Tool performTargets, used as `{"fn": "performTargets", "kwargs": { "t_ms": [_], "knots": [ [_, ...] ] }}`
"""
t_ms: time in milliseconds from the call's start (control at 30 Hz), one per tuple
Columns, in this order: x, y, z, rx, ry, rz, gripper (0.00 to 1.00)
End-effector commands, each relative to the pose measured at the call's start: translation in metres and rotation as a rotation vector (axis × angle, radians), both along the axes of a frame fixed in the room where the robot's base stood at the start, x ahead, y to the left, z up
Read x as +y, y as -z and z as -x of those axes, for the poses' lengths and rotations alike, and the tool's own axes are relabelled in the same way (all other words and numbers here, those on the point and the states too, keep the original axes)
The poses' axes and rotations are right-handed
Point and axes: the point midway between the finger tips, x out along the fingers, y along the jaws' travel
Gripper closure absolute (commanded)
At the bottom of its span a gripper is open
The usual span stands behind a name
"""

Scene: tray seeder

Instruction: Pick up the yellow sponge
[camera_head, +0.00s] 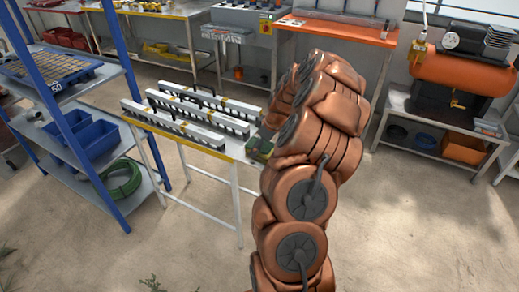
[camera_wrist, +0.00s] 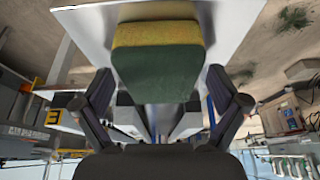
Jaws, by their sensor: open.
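The yellow sponge (camera_wrist: 157,40) is a block with a yellow side and a dark green side. In the wrist view it fills the upper middle, close to the camera. My gripper (camera_wrist: 160,82) is open, with one finger to the left of the sponge and one to the right. There are visible gaps between the fingers and the sponge, so it is not held. In the head view the sponge (camera_head: 259,148) is a small, mostly green shape at the right end of the work table (camera_head: 234,150). My arm hides most of the gripper there.
Long grey slotted bars (camera_head: 175,125) lie on the table left of the sponge. A blue shelf rack with blue bins (camera_head: 88,140) stands at the left. An orange-topped bench (camera_head: 335,32) and an orange compressor (camera_head: 450,70) stand behind. The floor in front is mostly clear.

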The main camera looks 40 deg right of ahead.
Motion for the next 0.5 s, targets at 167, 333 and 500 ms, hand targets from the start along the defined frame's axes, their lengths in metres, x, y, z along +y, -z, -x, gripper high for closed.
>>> {"fn": "performTargets", "kwargs": {
  "t_ms": [167, 333, 500],
  "knots": [
    [0.0000, 0.0014, 0.0000, 0.000, 0.000, 0.000, 0.03],
    [0.0001, 0.0011, 0.0000, 0.000, 0.000, 0.000, 0.03],
    [0.0000, 0.0011, 0.0000, 0.000, 0.000, 0.000, 0.09]
  ]
}}
